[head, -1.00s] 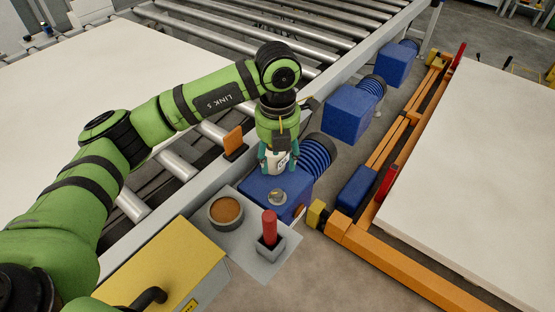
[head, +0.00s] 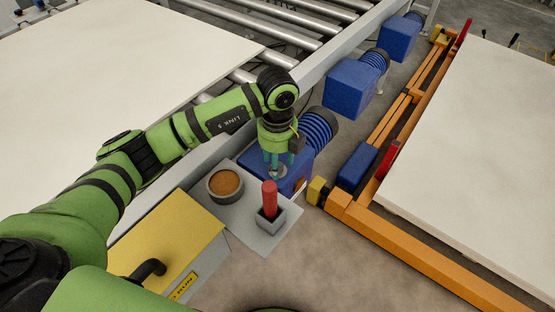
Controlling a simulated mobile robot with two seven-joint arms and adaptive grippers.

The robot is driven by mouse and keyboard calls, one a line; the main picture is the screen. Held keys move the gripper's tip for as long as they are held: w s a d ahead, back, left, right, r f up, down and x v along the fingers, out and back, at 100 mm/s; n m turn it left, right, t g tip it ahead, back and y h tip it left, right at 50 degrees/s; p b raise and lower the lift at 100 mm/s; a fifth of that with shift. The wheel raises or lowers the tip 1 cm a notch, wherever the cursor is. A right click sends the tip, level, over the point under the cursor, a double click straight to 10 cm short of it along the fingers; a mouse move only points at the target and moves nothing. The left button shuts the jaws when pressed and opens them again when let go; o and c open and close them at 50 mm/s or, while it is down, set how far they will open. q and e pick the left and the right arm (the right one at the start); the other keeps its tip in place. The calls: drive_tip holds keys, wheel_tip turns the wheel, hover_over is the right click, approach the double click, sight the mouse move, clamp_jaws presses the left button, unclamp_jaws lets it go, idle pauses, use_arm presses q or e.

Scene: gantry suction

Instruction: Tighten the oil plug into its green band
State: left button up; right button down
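The oil plug (head: 277,172) is a small grey metallic piece on top of the nearest blue gear motor housing (head: 252,175). My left gripper (head: 278,167) points down at it, with teal fingers on either side of the plug. The fingers and wrist partly cover it, and I cannot tell whether they touch it or how far they are closed. I cannot make out a green band on the plug. My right gripper is not in the head view.
A grey shelf beside the housing holds a round brown-filled dish (head: 225,184) and a red-handled tool (head: 270,198) in a square holder. A yellow cabinet (head: 168,235) stands left. A white panel (head: 100,75) lies on the rollers; orange rails (head: 405,240) run right.

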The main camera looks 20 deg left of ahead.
use_arm(q)
drive_tip(key=shift+f, duration=0.35)
clamp_jaws()
drive_tip(key=shift+f+m+b, duration=0.1)
drive_tip(key=shift+m+b, duration=0.45)
drive_tip(key=shift+m, duration=0.55)
unclamp_jaws()
